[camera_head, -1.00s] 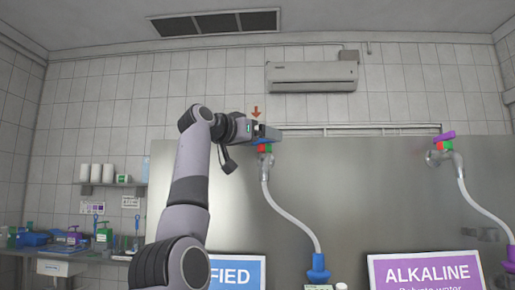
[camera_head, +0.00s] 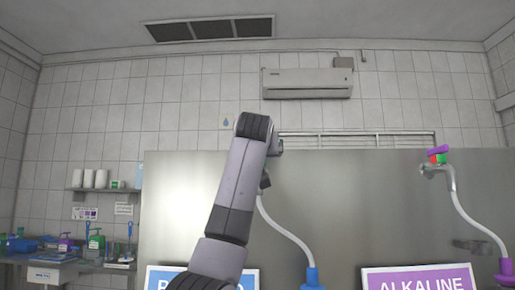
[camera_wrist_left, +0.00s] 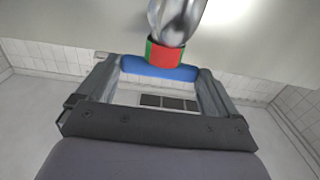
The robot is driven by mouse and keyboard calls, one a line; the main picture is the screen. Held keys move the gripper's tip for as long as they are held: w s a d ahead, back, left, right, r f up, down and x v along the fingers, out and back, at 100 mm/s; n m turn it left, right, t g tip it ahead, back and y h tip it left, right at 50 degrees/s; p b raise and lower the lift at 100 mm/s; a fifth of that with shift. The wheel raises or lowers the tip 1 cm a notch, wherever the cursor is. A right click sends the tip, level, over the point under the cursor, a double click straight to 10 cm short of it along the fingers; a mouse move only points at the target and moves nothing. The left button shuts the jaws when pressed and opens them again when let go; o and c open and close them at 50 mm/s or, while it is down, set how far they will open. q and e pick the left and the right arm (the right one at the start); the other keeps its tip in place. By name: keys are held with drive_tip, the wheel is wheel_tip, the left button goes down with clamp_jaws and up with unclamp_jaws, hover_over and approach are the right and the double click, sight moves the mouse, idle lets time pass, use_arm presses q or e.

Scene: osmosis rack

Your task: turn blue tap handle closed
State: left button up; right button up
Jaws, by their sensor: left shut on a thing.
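The blue tap handle (camera_wrist_left: 158,70) shows in the left wrist view as a blue bar below a red and green collar (camera_wrist_left: 164,54) on a shiny metal tap (camera_wrist_left: 178,20). My left gripper (camera_wrist_left: 157,72) has one finger at each end of the bar and is shut on it. In the head view my left forearm hides the blue handle and most of its tap. A white hose (camera_head: 288,230) runs down from behind the arm to a blue fitting (camera_head: 311,277). My right gripper is not in view.
A second tap (camera_head: 436,163) with a purple handle (camera_head: 437,149) stands to the right on the steel panel (camera_head: 350,200). The panel between the taps is clear.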

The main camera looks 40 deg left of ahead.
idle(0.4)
use_arm(q)
drive_tip(key=o, duration=0.7)
drive_tip(key=shift+s+d, duration=0.2)
drive_tip(key=b+v, duration=0.3)
drive_tip(key=v, duration=0.3)
drive_tip(key=shift+s+d, duration=0.2)
